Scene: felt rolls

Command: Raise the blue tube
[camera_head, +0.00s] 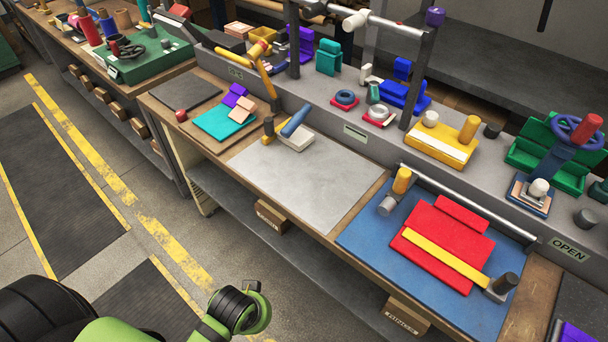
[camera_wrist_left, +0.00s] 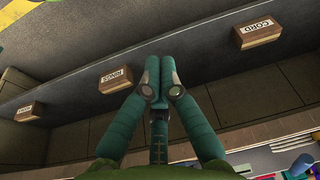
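The blue tube (camera_head: 296,121) lies tilted on a white block (camera_head: 296,139), at the back edge of a grey mat on the workbench in the head view. A small blue piece (camera_wrist_left: 303,164) at the lower right of the left wrist view may be the same tube; I cannot be sure. My left gripper (camera_wrist_left: 159,66) shows in the left wrist view with its teal fingers together and nothing visible between them. It points at the bench's lower front, well apart from the tube. In the head view only my green and black left arm shows, at the bottom. My right gripper is out of view.
The grey mat (camera_head: 298,183) is mostly clear. A red felt stack (camera_head: 445,247) lies on a blue mat (camera_head: 362,238) to the right. A rail on posts runs above the back. Labelled boxes (camera_head: 274,217) sit below the bench top.

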